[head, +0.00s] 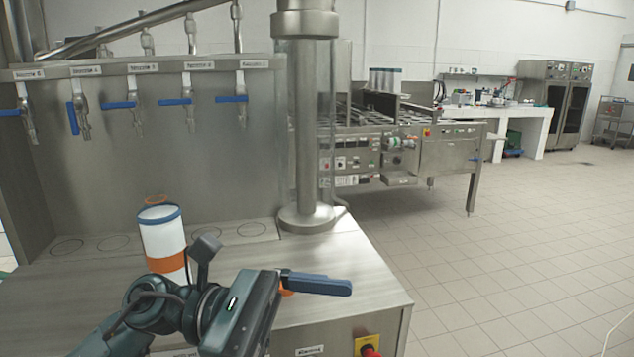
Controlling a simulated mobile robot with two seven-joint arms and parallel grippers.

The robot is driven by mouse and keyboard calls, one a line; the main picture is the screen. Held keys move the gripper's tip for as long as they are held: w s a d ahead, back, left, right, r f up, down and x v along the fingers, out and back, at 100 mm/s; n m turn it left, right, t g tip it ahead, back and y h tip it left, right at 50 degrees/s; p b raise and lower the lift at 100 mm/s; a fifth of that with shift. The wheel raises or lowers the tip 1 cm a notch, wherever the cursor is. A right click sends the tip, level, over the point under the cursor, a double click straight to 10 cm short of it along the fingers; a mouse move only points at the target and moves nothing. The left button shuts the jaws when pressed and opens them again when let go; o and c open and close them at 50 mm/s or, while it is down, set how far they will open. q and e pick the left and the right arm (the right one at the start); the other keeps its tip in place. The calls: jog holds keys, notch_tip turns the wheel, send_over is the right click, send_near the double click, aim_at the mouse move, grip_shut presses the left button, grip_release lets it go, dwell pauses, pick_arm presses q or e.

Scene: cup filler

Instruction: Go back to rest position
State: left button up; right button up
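My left gripper (318,284) is in front of the steel counter, with its arm coming in from the lower left. Its blue fingers point right and are seen side-on, so the gap between them is hidden. A small orange part shows at the finger base. No held object can be made out. A white cup (163,237) with a blue rim and an orange band stands upright on the counter, left of the gripper and apart from the fingers. My arm hides its lower end. My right gripper is not in view.
The steel counter (350,270) has ring marks and a thick steel column (306,130). Several taps with blue levers (175,101) hang from the back panel. A red button on a yellow plate (369,347) is on the counter's front. Tiled floor (500,260) lies open to the right.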

pick_arm(q)
jog(key=w+a+f+m+t+y+p, duration=0.15)
jog(key=w+a+f+m+t, duration=0.35)
jog(key=m+t, duration=0.9)
jog(key=w+a+f+m+t+y, duration=0.3)
jog(key=f+m+t, duration=0.35)
jog(key=m, duration=1.45)
jog(key=s+a+f+n+g+y, duration=0.2)
jog(key=s+f+n+y, duration=0.1)
jog(key=f+n, duration=0.3)
jog(key=s+a+f+n+g+y, duration=0.2)
jog(key=s+f+n, duration=0.4)
jog(key=f, duration=0.4)
jog(key=s+a+f+n+g+y, duration=0.2)
jog(key=s+f+n+y, duration=0.2)
jog(key=f, duration=0.4)
jog(key=shift+s+a+f+n+y, duration=0.15)
jog(key=shift+s+f+n+y, duration=0.35)
jog(key=shift+n, duration=0.6)
